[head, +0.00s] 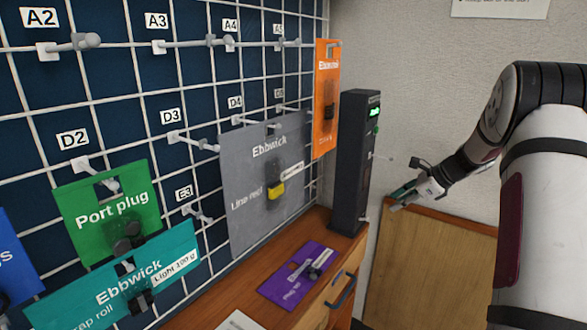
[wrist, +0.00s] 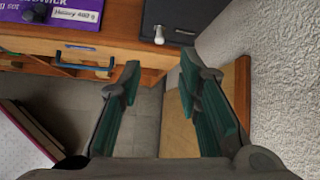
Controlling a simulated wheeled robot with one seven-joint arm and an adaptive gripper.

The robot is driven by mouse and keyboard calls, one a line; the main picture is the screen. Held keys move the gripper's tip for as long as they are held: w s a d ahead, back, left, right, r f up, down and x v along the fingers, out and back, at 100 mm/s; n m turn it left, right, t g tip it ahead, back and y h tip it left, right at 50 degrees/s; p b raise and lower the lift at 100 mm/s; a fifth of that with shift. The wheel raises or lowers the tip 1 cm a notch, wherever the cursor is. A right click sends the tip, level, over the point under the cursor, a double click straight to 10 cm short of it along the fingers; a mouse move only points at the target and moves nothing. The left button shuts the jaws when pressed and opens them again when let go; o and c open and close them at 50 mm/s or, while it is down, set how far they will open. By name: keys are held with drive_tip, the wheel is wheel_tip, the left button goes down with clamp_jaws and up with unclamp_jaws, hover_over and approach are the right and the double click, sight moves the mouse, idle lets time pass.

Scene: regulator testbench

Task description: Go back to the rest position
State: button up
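My gripper (head: 408,194) is in the right part of the head view, at the end of my white arm, to the right of the black testbench tower. In the wrist view its two teal-padded fingers (wrist: 158,100) stand wide apart. Nothing is between them; floor and a wooden panel show beyond. It touches nothing that I can see.
A black tower (head: 355,160) with green displays stands on the wooden bench (head: 222,285). A purple pack (head: 297,275) lies on the bench, also in the wrist view (wrist: 60,12). A wire grid wall holds green (head: 85,215), teal (head: 75,302), grey (head: 240,215) and orange (head: 323,85) packs.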

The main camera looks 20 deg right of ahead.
drive_tip(key=s+a+r+n+g+h+p, duration=0.1)
drive_tip(key=s+a+r+n+g+p, duration=0.15)
drive_tip(key=s+a+r+n, duration=0.7)
drive_tip(key=s+a+r+n+g+p, duration=0.1)
drive_tip(key=s+a+r+n+p, duration=0.4)
drive_tip(key=a+r, duration=0.7)
drive_tip(key=s+a+n+h, duration=0.1)
drive_tip(key=s+a+n, duration=0.2)
drive_tip(key=s, duration=0.6)
drive_tip(key=s+a+n+h+p, duration=0.1)
drive_tip(key=s+a+n, duration=0.2)
drive_tip(key=s, duration=0.6)
drive_tip(key=s+a+n+h+p, duration=0.1)
drive_tip(key=s+a+n, duration=0.3)
drive_tip(key=s, duration=0.5)
drive_tip(key=shift+s+r+n+t, duration=0.35)
drive_tip(key=shift+r+n, duration=0.1)
drive_tip(key=shift+n, duration=0.7)
drive_tip(key=shift+s, duration=0.1)
